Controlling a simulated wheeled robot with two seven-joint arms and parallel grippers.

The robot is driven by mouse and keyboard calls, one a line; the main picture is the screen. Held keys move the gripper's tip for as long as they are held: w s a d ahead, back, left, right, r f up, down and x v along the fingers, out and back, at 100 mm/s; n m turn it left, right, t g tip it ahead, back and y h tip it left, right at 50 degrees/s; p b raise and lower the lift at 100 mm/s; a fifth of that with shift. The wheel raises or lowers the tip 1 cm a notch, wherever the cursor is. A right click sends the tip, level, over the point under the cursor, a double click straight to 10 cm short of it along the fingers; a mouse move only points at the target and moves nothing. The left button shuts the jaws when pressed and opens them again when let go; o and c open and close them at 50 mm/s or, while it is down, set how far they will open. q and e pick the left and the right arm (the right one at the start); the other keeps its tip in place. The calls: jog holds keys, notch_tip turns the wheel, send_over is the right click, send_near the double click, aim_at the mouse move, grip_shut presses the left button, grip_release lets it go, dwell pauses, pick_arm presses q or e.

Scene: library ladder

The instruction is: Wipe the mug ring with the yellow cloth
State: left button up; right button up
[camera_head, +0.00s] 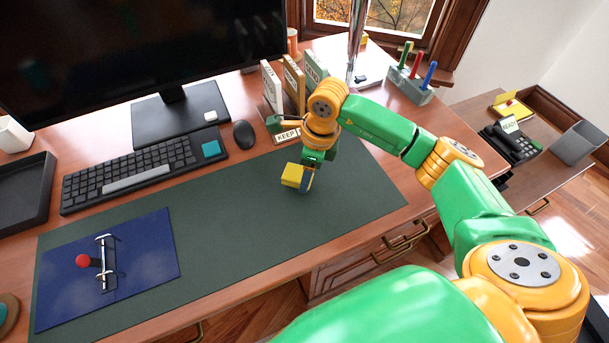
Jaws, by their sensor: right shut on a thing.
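The yellow cloth (291,175) is a small yellow block-like pad at the right part of the dark green desk mat (240,230). My right gripper (306,180) points down and is shut on the cloth, at or just above the mat; I cannot tell whether the cloth touches it. No mug ring shows on the mat; it may be hidden under the cloth or gripper. My left gripper is not in view.
The keyboard (140,170), mouse (244,134) and monitor (130,40) stand behind the mat. Upright files (293,83) and a KEEP sign (287,135) are close behind my gripper. The mat's middle is clear.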

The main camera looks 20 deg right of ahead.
jog(key=shift+d+r+p, duration=0.2)
jog(key=shift+r+p, duration=0.3)
jog(key=shift+r, duration=0.5)
jog(key=shift+a+r+p, duration=0.1)
jog(key=shift+r+p, duration=1.1)
jog(key=shift+r, duration=0.6)
